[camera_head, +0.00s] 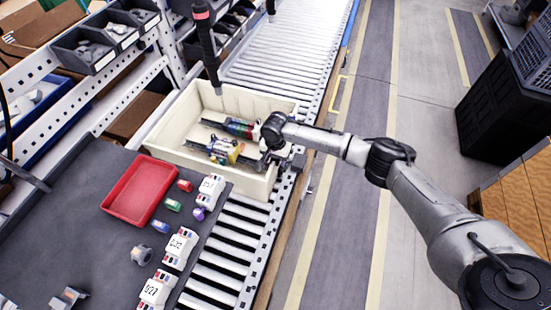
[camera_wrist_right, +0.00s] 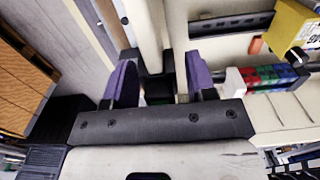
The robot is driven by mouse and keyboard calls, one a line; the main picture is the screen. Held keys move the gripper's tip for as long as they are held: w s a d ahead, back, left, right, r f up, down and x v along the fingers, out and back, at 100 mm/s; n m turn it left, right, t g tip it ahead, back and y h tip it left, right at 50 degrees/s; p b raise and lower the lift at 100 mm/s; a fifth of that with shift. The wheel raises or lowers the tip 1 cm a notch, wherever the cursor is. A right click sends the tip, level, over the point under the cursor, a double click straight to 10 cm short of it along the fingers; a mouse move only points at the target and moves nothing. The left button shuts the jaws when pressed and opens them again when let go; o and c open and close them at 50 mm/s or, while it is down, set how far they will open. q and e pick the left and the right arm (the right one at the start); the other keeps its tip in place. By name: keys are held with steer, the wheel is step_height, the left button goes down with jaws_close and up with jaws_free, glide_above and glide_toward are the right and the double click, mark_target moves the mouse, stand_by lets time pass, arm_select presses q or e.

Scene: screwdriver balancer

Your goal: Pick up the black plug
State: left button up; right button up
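My right gripper (camera_head: 277,158) is at the right wall of the cream bin (camera_head: 180,161). In the right wrist view its two purple-grey fingers (camera_wrist_right: 160,82) stand apart, with the bin's pale wall running up between them. A small dark block shows low in the gap, and I cannot tell whether it is the black plug or part of the gripper. No black plug can be made out for sure in the head view; the arm and gripper hide part of the bin. My left gripper is not in view.
Assembled coloured parts (camera_head: 226,150) lie in the bin. The bin stands on a roller conveyor (camera_head: 225,235). A red tray (camera_head: 140,190), white blocks (camera_head: 178,246) and small coloured pieces (camera_head: 173,205) are on the dark mat. A dark tool (camera_head: 206,45) hangs over the bin.

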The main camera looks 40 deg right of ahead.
jaws_close()
steer(key=shift+r, duration=0.15)
stand_by(0.4)
steer(key=shift+r, duration=0.65)
step_height(320, 180, up, 2)
steer(key=shift+r, duration=0.25)
steer(key=s+d+r+p, duration=0.1)
steer(key=s+d+r, duration=0.2)
steer(key=s+r, duration=0.4)
steer(key=shift+s+p, duration=0.4)
steer(key=shift+s, duration=1.75)
